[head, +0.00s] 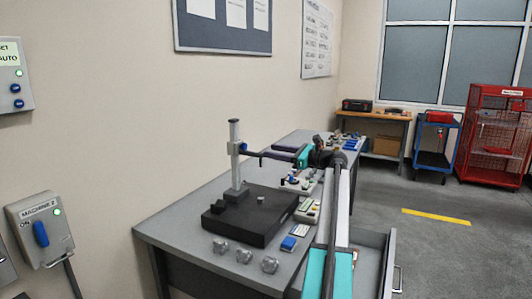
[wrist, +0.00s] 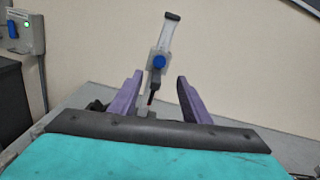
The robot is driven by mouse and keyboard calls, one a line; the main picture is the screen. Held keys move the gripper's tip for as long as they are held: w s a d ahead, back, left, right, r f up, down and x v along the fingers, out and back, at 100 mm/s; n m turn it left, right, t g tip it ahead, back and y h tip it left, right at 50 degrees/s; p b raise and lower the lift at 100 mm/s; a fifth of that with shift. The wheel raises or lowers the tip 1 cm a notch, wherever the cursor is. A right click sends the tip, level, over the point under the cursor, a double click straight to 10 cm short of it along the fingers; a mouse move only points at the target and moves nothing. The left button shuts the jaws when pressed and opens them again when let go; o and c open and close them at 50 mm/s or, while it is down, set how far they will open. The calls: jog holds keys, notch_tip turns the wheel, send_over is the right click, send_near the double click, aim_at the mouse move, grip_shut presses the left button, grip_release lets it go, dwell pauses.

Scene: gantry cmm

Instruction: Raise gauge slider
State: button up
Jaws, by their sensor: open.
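The height gauge stands on a black surface plate (head: 250,221) on the grey bench, with its pale upright column (head: 234,133) rising from a dark base. The gauge slider (head: 238,148) sits partway up the column. In the wrist view the slider (wrist: 158,69) is a grey block with a blue knob (wrist: 159,62) and a dark pointed arm below it. My gripper (head: 262,160) is to the right of the slider. In the wrist view my gripper (wrist: 159,80) is open, with a purple finger on either side of the slider's line. It does not appear to touch the slider.
Several grey metal parts (head: 243,254) lie along the bench's front. A small blue-topped item (head: 289,243) lies near the plate. An open drawer (head: 374,263) juts out at right. The wall with switch boxes (head: 42,232) is at left. Open floor lies right.

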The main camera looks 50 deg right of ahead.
jog(key=shift+v, duration=0.75)
